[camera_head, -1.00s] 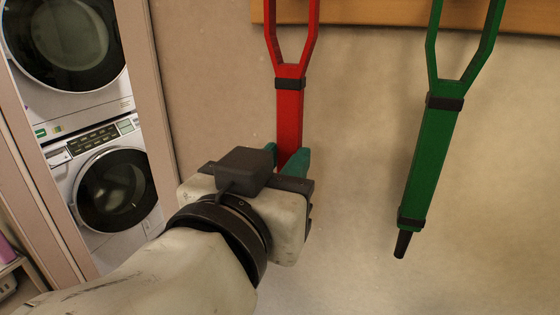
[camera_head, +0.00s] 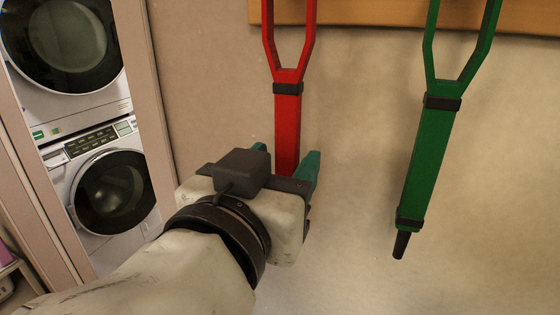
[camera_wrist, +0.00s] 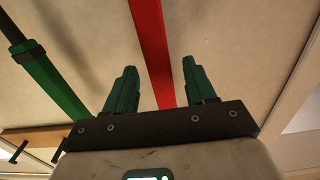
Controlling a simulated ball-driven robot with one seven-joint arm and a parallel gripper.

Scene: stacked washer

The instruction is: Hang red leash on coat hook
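The red leash (camera_head: 288,120) hangs down against the wall in front of the wooden board, its upper strap splitting into a loop that runs out of the top of the view. It also shows in the wrist view (camera_wrist: 152,45). My gripper (camera_head: 287,155) is open around the lower part of the leash. In the wrist view the green fingers (camera_wrist: 158,72) stand on either side of the red strap, with a gap on both sides. The leash's lower end is hidden behind my gripper. The leash's upper attachment point is out of view.
A green leash (camera_head: 432,150) hangs to the right. The wooden board (camera_head: 380,12) runs along the top; dark hooks (camera_wrist: 18,152) show on it in the wrist view. A stacked washer (camera_head: 112,190) stands at the left behind a frame. The wall below the leashes is clear.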

